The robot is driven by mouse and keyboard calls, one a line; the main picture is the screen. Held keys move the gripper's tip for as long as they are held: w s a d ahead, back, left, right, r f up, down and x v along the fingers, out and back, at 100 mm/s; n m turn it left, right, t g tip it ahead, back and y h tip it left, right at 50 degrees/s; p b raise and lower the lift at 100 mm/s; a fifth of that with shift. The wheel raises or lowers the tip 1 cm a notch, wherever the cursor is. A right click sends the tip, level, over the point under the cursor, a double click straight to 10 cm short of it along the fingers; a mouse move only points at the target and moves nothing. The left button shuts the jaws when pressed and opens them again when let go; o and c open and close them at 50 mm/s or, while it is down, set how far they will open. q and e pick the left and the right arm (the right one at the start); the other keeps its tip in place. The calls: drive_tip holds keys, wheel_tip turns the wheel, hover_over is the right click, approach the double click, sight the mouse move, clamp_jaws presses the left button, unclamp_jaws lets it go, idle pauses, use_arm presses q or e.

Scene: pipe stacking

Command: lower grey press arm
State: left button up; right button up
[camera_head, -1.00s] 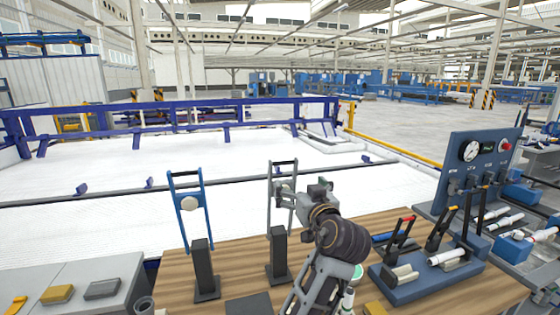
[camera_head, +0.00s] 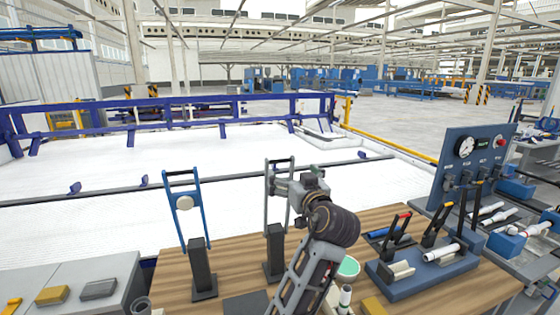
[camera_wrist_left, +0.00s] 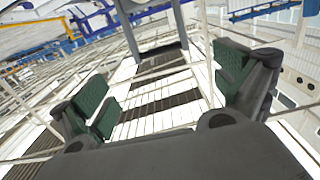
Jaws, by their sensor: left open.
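The grey press arm (camera_head: 266,205) stands upright as a tall frame with a dark top bar, above a black post (camera_head: 276,250) on the wooden table. My left gripper (camera_head: 281,187) is at the upper part of this frame, on its right side in the head view. In the left wrist view the two green-padded fingers (camera_wrist_left: 168,95) are wide apart with nothing gripped between them. A dark grey frame with a crossbar (camera_wrist_left: 160,48) shows beyond the fingers there. I cannot tell whether the gripper touches the frame. My right gripper is not in view.
A blue press arm (camera_head: 202,218) stands upright to the left behind its own black post (camera_head: 202,270). A blue gauge panel (camera_head: 477,160) and a blue lever base (camera_head: 424,275) are on the right. Grey and yellow blocks lie at the left.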

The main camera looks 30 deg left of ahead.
sight(281, 162)
use_arm(q)
drive_tip(key=p+x, duration=0.3)
drive_tip(key=x, duration=0.7)
drive_tip(key=shift+r, duration=0.1)
drive_tip(key=shift+p+x, duration=0.3)
drive_tip(key=shift+x, duration=0.55)
drive_tip(key=shift+d, duration=0.1)
drive_tip(key=c, duration=1.2)
drive_tip(key=shift+c, duration=0.2)
